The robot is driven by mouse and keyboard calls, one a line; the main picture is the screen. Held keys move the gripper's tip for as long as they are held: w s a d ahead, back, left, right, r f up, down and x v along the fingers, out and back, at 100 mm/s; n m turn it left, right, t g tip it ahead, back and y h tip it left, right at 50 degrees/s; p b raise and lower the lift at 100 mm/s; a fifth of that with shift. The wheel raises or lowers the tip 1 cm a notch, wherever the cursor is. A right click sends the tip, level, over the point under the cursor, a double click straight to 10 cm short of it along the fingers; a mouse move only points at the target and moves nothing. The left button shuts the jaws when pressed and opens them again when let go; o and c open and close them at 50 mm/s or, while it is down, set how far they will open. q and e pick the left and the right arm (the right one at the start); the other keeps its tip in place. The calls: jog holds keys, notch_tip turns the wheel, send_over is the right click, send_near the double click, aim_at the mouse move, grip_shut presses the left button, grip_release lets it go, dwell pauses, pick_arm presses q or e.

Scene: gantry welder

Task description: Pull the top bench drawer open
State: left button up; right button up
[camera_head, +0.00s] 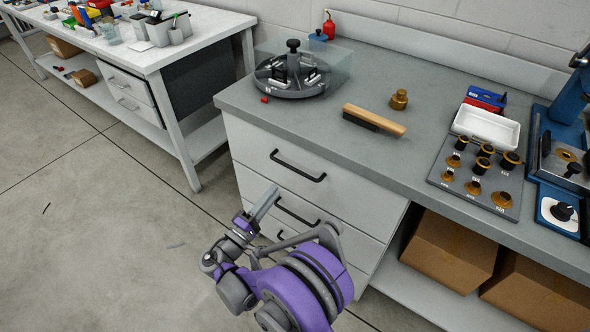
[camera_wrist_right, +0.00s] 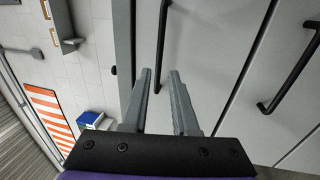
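The top bench drawer (camera_head: 255,155) is a pale grey front under the worktop, shut flush with the bench, with a black bar handle (camera_head: 298,167). My right gripper (camera_head: 268,200) is in front of the drawers, a little below that handle in the head view. In the right wrist view my right gripper (camera_wrist_right: 159,75) has its two grey fingers apart with nothing held. The nearer handle (camera_wrist_right: 162,35) runs between the fingertips in that picture; I cannot tell whether the fingers reach around it. My left gripper is not in view.
Lower drawers with handles (camera_head: 297,212) sit beneath. The grey worktop (camera_head: 365,155) holds a round fixture (camera_head: 292,82), a brush (camera_head: 374,119) and a white tray (camera_head: 486,128). Cardboard boxes (camera_head: 455,250) stand on the shelf at right. Open floor (camera_head: 100,220) lies to the left.

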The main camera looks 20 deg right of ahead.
aim_at(293, 169)
jog(key=b+x, duration=0.1)
jog(key=x, duration=0.9)
jog(key=shift+w+d+r, duration=0.1)
jog(key=shift+w, duration=0.05)
jog(key=shift+c, duration=0.3)
grip_shut()
dwell(0.8)
